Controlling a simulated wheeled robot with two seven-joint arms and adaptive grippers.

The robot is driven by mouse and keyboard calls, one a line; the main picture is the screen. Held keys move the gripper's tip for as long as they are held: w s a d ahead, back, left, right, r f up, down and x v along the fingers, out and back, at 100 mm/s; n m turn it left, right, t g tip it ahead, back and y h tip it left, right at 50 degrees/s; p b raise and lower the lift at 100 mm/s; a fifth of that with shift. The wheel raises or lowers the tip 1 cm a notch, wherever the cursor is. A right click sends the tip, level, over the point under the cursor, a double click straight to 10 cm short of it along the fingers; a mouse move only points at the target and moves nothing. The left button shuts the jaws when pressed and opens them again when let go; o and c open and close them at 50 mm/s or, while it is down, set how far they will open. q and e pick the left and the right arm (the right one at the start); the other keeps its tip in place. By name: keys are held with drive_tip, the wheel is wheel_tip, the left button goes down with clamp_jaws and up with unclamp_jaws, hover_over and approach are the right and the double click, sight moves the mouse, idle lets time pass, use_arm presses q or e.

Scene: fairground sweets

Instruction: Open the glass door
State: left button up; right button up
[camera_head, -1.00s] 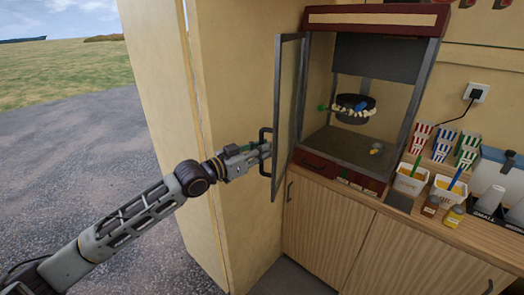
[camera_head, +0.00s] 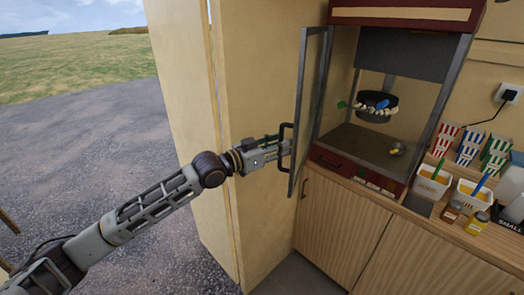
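The glass door (camera_head: 313,92) belongs to the red popcorn machine (camera_head: 395,12) on the counter. It stands swung wide open at the left side of the machine, so the front is uncovered. Its dark handle (camera_head: 284,146) is on the door's outer left edge. My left gripper (camera_head: 284,148) is at the handle, with its fingers reaching to it. The fingertips are small and partly hidden by the handle, so I cannot tell whether they are shut on it. My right gripper is not in view.
A kettle with popcorn (camera_head: 376,107) hangs inside the machine. Striped popcorn boxes (camera_head: 468,145), tubs with a scoop (camera_head: 432,182) and small bottles (camera_head: 476,223) stand on the counter at the right. A pale wall panel (camera_head: 255,70) is close behind my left arm. Open ground lies at the left.

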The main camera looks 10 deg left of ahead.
use_arm(q)
drive_tip(key=v, duration=1.1)
drive_tip(key=shift+s+a, duration=0.2)
drive_tip(key=shift+s, duration=0.1)
idle(0.8)
idle(0.7)
